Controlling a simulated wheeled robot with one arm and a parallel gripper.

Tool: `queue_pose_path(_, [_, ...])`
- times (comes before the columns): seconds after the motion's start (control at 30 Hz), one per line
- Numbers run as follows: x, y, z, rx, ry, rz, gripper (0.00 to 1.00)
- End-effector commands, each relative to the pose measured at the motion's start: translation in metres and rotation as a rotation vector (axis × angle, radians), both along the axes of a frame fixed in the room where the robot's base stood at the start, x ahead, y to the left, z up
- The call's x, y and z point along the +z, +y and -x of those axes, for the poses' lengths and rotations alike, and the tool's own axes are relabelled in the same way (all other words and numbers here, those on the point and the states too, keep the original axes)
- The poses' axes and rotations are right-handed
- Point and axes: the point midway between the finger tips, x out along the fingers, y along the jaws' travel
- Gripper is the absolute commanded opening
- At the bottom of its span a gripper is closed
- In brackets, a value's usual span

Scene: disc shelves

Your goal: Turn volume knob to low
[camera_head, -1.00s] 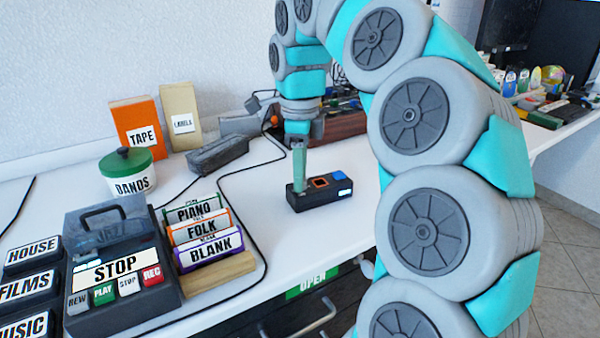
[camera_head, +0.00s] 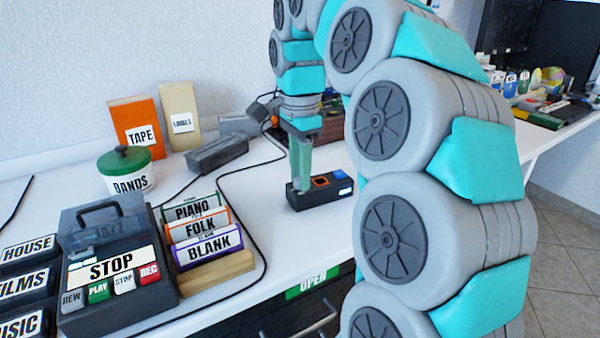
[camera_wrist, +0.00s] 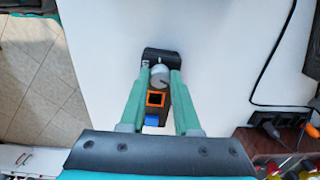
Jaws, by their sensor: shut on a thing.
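A small black box (camera_head: 325,193) lies on the white table, with an orange-rimmed square and a blue button on top. In the wrist view the same box (camera_wrist: 150,55) shows a round grey-white volume knob (camera_wrist: 159,75) with a dark pointer line. My gripper (camera_head: 301,180) points down at the box's left end. Its two green fingers (camera_wrist: 159,78) stand on either side of the knob and are shut on it. In the head view the fingers hide the knob. I cannot read any volume marks on the box.
A tape player (camera_head: 115,262) marked STOP and a wooden rack (camera_head: 215,275) of labelled cases stand to the left. A grey case (camera_head: 217,154) and a black cable (camera_head: 262,215) lie nearby. The white table is clear just around the box.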

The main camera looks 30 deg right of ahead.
Motion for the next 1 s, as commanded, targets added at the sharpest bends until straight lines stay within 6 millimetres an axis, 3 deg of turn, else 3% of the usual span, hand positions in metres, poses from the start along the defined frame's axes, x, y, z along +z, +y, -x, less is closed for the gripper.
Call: queue_pose_path(1.0, [0.0015, -0.0003, 0.0003, 0.965, -0.001, -0.001, 0.00])
